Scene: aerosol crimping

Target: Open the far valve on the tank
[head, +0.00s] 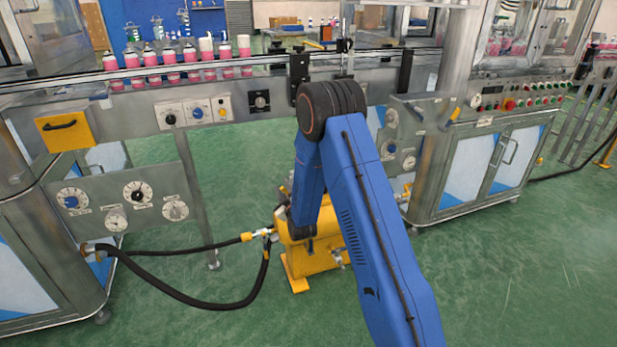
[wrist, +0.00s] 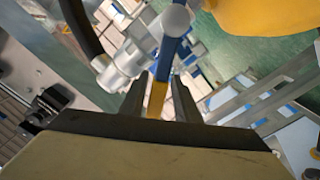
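The yellow tank (head: 297,262) stands on the floor, largely hidden behind my blue arm; part of it also shows in the wrist view (wrist: 265,14). In the wrist view, a blue valve lever with a yellow end (wrist: 159,92) runs from a pale metal valve body (wrist: 172,22) down between the fingers of my gripper (wrist: 160,88). The fingers stand on either side of the lever, with a narrow gap showing; my gripper looks open around it. In the head view my gripper is hidden behind the arm. Whether this lever is the far valve cannot be told.
A conveyor with several pink cans (head: 190,72) crosses behind. A steel cabinet (head: 470,180) stands at right. Green floor is clear in front.

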